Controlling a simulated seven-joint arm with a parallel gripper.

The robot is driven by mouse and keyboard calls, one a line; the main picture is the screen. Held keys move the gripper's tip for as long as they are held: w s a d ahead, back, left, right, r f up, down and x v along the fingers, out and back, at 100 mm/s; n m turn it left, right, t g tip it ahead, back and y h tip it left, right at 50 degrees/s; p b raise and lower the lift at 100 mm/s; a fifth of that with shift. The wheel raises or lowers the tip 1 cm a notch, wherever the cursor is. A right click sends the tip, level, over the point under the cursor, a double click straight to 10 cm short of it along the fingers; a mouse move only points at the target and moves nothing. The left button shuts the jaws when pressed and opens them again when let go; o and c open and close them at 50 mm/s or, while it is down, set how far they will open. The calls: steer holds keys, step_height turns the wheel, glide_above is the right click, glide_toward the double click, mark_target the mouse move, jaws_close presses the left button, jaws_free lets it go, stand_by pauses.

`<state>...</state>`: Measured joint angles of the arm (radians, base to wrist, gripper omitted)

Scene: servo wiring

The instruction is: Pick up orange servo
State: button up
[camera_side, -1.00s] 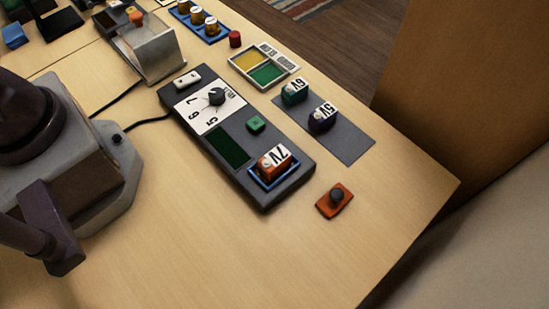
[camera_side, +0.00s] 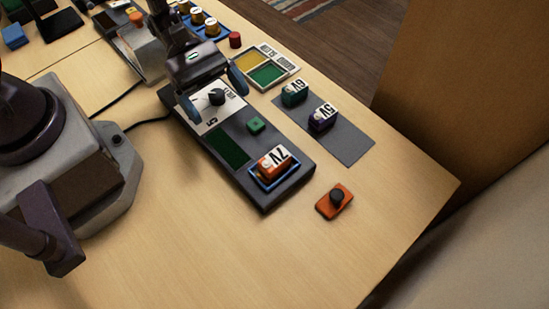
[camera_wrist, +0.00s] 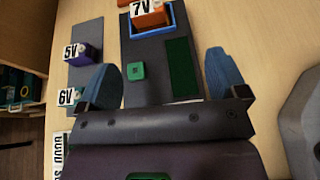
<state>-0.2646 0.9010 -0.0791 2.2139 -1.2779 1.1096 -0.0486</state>
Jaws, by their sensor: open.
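The orange servo (camera_side: 274,163), labelled 7V, sits in a blue-rimmed recess (camera_side: 254,181) at the near end of a dark grey tester. In the wrist view the orange servo (camera_wrist: 150,17) is at the top, partly cut off by the edge. My gripper (camera_side: 213,93) is open and empty, above the dial end of the tester and apart from the servo. In the wrist view my gripper's (camera_wrist: 165,78) two blue fingers stand on either side of the tester's green button and dark green screen.
A green servo (camera_side: 294,93) labelled 6V and a purple servo (camera_side: 321,118) labelled 5V stand on a grey mat (camera_side: 350,146). An orange piece with a black knob (camera_side: 336,200) lies on the table. A yellow-and-green tray (camera_side: 269,74) is behind. The front table is clear.

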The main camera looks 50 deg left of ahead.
mark_target(270, 154)
steer(key=shift+w+d+r+t, duration=0.15)
steer(key=shift+w+t, duration=0.15)
steer(key=shift+w, duration=0.2)
steer(key=shift+n, duration=0.3)
steer(key=x, duration=1.2)
steer(key=shift+w+d+r, duration=0.1)
steer(key=shift+d, duration=0.35)
steer(key=shift+c, duration=0.2)
steer(key=c, duration=1.1)
steer(key=shift+o, duration=0.2)
